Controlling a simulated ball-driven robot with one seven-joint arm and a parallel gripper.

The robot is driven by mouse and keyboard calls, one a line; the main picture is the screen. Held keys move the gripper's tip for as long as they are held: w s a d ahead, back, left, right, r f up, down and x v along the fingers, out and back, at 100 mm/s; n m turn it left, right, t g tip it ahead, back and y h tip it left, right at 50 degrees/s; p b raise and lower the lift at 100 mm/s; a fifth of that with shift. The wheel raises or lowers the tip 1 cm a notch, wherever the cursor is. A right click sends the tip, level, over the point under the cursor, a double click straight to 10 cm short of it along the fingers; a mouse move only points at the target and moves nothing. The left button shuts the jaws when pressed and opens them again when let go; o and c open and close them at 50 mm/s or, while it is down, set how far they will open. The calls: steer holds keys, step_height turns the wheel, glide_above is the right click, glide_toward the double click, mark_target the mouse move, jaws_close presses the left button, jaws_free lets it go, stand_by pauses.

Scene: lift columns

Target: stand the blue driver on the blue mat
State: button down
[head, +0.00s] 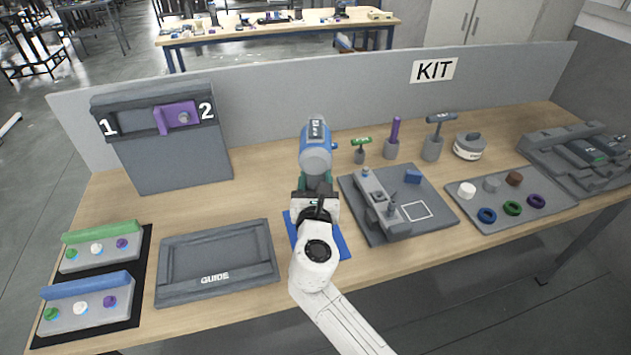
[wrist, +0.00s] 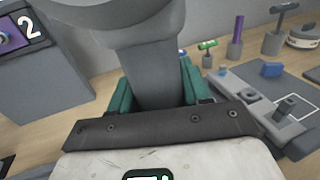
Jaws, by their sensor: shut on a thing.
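The blue driver (head: 316,146) has a blue and grey body, and its grey handle also shows in the wrist view (wrist: 158,78). My gripper (head: 316,184) is shut on this handle, with a green finger on each side of it. The driver's body is above the fingers and it looks roughly upright. The blue mat (head: 341,247) lies on the table under my gripper and wrist, which hide most of it. The driver's lower end is hidden, so I cannot tell whether it touches the mat.
A grey fixture plate (head: 429,190) with a raised block stands close on the right. A guide tray (head: 217,262) lies on the left. Behind are a green-handled tool (head: 361,142), a purple one (head: 394,132) and a panel with a purple slider (head: 178,117).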

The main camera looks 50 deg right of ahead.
steer(key=shift+f+b, duration=3.3)
steer(key=shift+b, duration=0.15)
steer(key=shift+f+b, duration=0.6)
steer(key=shift+f, duration=0.3)
steer(key=shift+f, duration=0.35)
steer(key=c, duration=0.8)
jaws_free()
steer(key=o, duration=0.4)
steer(key=shift+c, duration=0.2)
steer(key=shift+f, duration=0.2)
steer(key=b+v, duration=0.1)
steer(key=v, duration=1)
steer(key=shift+r, duration=0.1)
